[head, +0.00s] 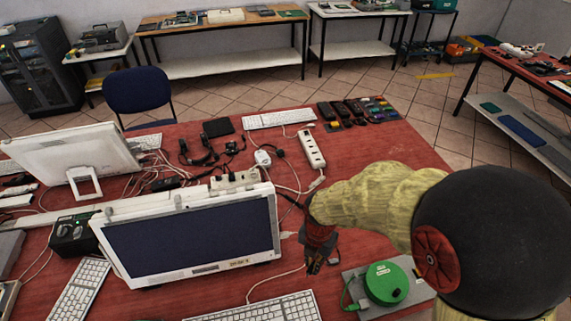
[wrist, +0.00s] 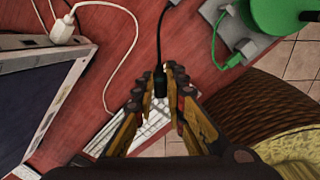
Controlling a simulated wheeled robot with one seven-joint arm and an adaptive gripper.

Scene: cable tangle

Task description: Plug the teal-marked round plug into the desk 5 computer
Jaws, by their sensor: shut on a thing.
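My gripper (head: 318,262) is in front of the right edge of the near white all-in-one computer (head: 190,240). In the wrist view my gripper (wrist: 160,88) is shut on a black plug (wrist: 160,80), whose black cable runs up to the top edge. I see no teal mark on this plug, and the fingers cover part of it. The near computer's dark screen also shows at the left of the wrist view (wrist: 30,100). Small labels sit on its lower bezel, too small to read, so I cannot tell whether it is the desk 5 computer.
A green round reel (head: 385,283) with a green cable sits on a grey plate right of my gripper. A white plug (wrist: 62,30) is at the computer's side. A keyboard (head: 265,308) lies in front. A power strip (head: 312,150) and tangled cables lie behind.

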